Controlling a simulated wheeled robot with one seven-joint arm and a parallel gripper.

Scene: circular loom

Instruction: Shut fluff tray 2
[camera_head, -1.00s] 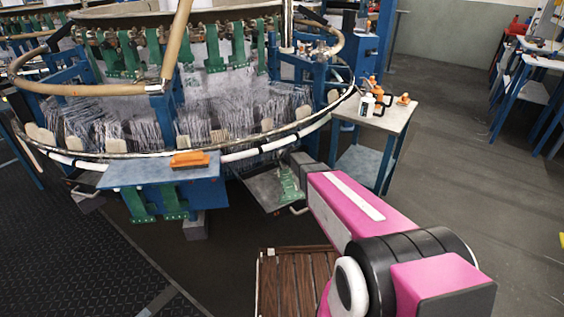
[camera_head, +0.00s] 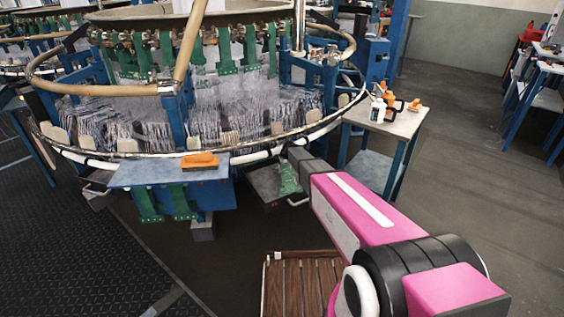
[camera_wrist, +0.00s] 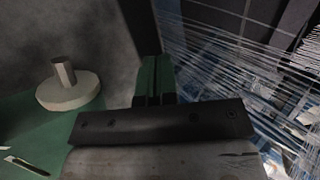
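A grey tray (camera_head: 262,187), which I take to be fluff tray 2, sticks out from under the loom's ring, right of the blue shelf. Its pale bar handle (camera_head: 298,203) is at the right front. My gripper (camera_head: 288,180), with green fingers, is over the tray's right part and hides some of it. I cannot tell whether it touches the tray. In the wrist view the green fingers (camera_wrist: 154,78) look close together, with only a thin dark line between them and nothing seen held.
The circular loom (camera_head: 200,100) fills the left and middle. A blue shelf (camera_head: 165,172) bears an orange block (camera_head: 199,160). A side table (camera_head: 405,122) with bottles stands right of the tray. A slatted wooden platform (camera_head: 295,285) lies in front. Floor at right is open.

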